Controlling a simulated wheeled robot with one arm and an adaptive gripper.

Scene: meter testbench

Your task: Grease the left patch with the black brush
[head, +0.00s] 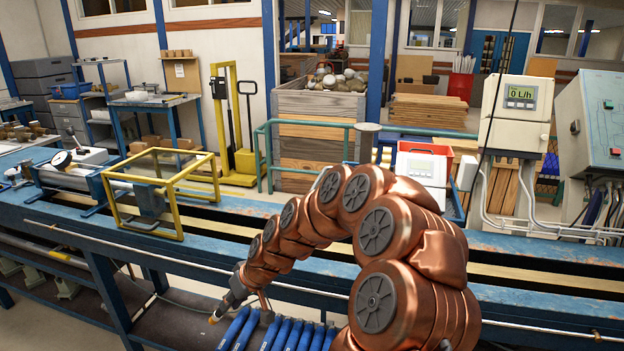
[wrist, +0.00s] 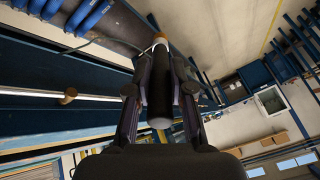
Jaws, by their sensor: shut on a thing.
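My gripper (wrist: 160,88) is shut on the black brush (wrist: 158,75), a dark cylinder lying lengthwise between the two fingers in the wrist view. In the head view my gripper (head: 226,302) reaches down at the front of the blue bench, low in the picture. A small orange-brown tip (head: 213,319) shows just below it, over a dark lower surface (head: 185,322). I cannot make out the left patch in either view.
A row of several blue handles (head: 285,333) lies close to the right of my gripper; they also show in the wrist view (wrist: 75,14). The blue bench (head: 60,215) runs across behind, with a yellow frame (head: 163,233) on it. A pale rail (head: 190,277) runs along its front.

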